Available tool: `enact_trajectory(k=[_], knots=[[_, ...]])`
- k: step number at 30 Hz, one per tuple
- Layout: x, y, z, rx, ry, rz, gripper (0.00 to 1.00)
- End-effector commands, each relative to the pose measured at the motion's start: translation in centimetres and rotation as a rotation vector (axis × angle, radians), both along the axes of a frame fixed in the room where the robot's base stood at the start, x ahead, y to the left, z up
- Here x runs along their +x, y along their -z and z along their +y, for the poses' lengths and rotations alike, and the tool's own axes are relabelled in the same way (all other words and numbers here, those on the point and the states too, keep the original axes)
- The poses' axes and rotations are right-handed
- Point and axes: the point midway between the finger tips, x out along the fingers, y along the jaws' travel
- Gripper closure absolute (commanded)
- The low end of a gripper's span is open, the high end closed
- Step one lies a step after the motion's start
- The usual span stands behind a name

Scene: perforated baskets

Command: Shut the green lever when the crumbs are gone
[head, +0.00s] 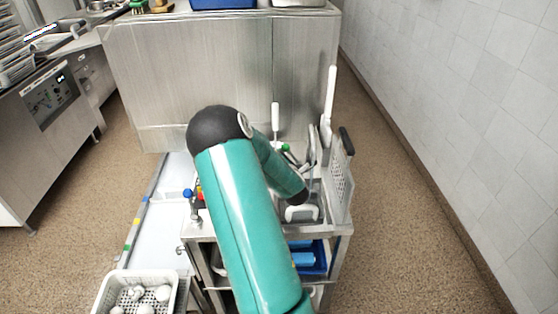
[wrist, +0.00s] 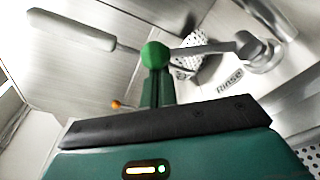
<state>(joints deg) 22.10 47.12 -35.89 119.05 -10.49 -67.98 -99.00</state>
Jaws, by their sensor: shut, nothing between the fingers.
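The green lever has a round green knob (wrist: 155,54) on a metal arm that runs right to a metal tap body beside the word "Rinse" in the wrist view. Its green tip (head: 285,147) also shows small in the head view, above my forearm. My gripper (wrist: 156,88) is shut and empty, its narrow green fingers just below the knob in the wrist view. I cannot tell whether they touch it. In the head view my gripper is hard to make out past my dark wrist. I can make out no crumbs in either view.
A perforated white basket (head: 107,295) of round white pieces stands front left. A perforated upright panel (head: 341,185) edges the sink on the right. White long-handled tools (head: 330,95) stand behind it. A blue knob (head: 187,192) is on the left. Floor is open by the right wall.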

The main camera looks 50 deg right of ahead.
Motion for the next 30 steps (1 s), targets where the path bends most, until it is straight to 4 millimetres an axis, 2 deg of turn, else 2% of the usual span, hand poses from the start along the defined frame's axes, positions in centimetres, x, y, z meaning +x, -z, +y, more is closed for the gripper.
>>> enact_trajectory(k=[7,16,30], knots=[[-1.3,-1.5,-1.3,0.149,0.001,-0.175,1.00],[-2.8,-2.3,-2.5,0.295,0.001,-0.336,1.00],[-3.7,-2.7,-3.1,0.291,0.000,-0.332,1.00]])
